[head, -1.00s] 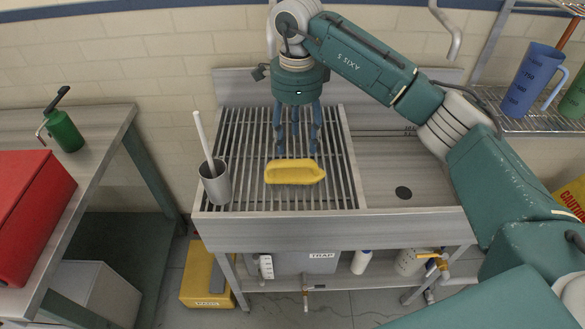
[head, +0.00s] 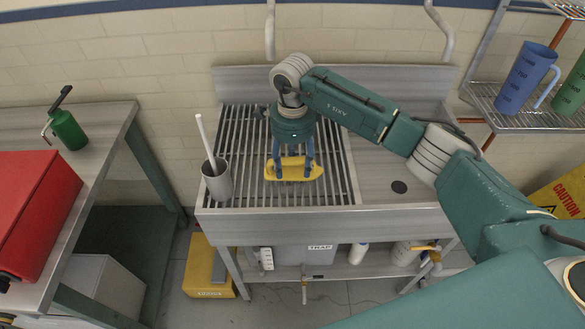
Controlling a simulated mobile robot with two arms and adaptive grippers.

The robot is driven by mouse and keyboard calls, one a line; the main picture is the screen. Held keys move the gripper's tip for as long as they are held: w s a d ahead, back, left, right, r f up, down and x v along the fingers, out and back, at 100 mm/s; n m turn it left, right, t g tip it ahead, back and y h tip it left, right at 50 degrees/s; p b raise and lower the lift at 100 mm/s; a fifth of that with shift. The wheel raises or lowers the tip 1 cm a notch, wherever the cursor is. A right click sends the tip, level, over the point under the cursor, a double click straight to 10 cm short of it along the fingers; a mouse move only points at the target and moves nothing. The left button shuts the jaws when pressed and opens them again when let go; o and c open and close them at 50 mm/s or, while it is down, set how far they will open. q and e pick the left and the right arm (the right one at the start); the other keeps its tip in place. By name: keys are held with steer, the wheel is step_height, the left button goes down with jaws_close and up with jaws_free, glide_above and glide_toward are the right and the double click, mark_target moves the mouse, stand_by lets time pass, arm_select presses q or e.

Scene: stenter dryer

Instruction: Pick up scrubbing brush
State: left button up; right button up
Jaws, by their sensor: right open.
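The scrubbing brush, a yellow block (head: 294,168), lies on the slatted drainboard (head: 336,190) of the sink unit. My right gripper (head: 292,172) points down over it from the back. Its blue fingers are open and spread along the brush, with the tips at or just over its body. I cannot tell whether the fingertips touch it. The gripper hides the back middle part of the brush. My left gripper is not in view.
A grey cup (head: 217,183) with a white-handled tool stands left of the brush on the drainboard. The sink basin (head: 385,185) at the right is empty. A red box (head: 35,215) and a green pump can (head: 68,130) stand on the left table. A shelf at the right holds a blue jug (head: 526,78).

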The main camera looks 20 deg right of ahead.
jaws_close()
steer(key=shift+r, duration=0.1)
